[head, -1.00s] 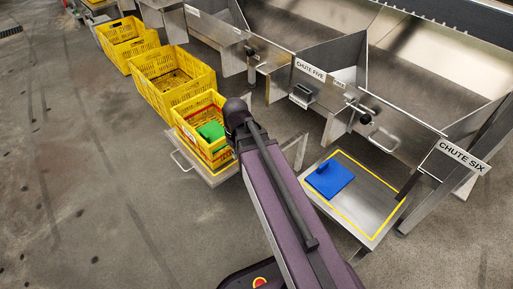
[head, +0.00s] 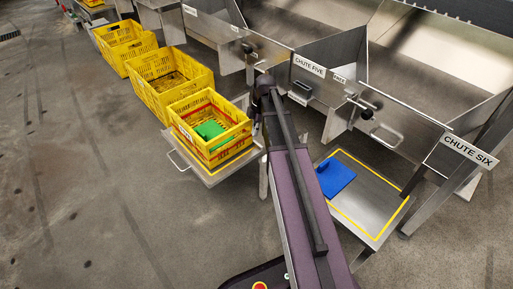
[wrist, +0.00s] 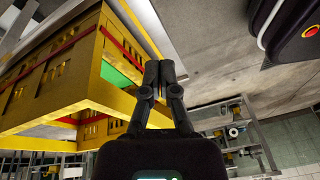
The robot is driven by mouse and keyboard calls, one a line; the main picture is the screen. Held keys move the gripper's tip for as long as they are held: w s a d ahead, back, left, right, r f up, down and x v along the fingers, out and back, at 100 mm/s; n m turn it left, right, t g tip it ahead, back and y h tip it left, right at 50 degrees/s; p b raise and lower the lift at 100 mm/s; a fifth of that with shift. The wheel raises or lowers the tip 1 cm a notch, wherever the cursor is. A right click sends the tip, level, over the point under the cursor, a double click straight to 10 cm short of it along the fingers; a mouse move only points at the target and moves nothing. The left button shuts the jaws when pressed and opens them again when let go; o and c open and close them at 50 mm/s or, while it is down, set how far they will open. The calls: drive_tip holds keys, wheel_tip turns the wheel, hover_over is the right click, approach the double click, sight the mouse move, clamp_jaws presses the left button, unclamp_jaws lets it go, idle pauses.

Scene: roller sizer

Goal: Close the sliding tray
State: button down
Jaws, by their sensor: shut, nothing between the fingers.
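The sliding tray (head: 214,179) is a metal shelf under chute five, standing out from the frame, with a bar handle (head: 178,161) at its front left. A yellow crate (head: 190,139) with a red stripe stands on it and holds a green item (head: 210,129). In the head view my arm ends just right of the crate, and my gripper is hidden there. In the wrist view my gripper (wrist: 160,70) is shut and empty, beside the crate (wrist: 62,72). A gap seems to separate them, but I cannot tell how wide.
More yellow crates (head: 143,88) stand in a row at the back left. A metal platform (head: 374,207) with a yellow outline and a blue item (head: 336,178) lies to the right, under chute six. The floor (head: 90,200) at left is clear.

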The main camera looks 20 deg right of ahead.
sight(254, 151)
drive_tip(key=w+d+n, duration=0.2)
drive_tip(key=d+n, duration=0.1)
drive_tip(key=w+d+f+n+b, duration=0.1)
drive_tip(key=shift+w+d+y, duration=0.1)
drive_tip(key=shift+d+y, duration=0.2)
drive_tip(key=shift+d, duration=0.1)
drive_tip(key=shift+f, duration=0.1)
drive_tip(key=b+x, duration=0.9)
drive_tip(key=x, duration=0.1)
idle(0.9)
drive_tip(key=shift+w, duration=0.1)
idle(0.4)
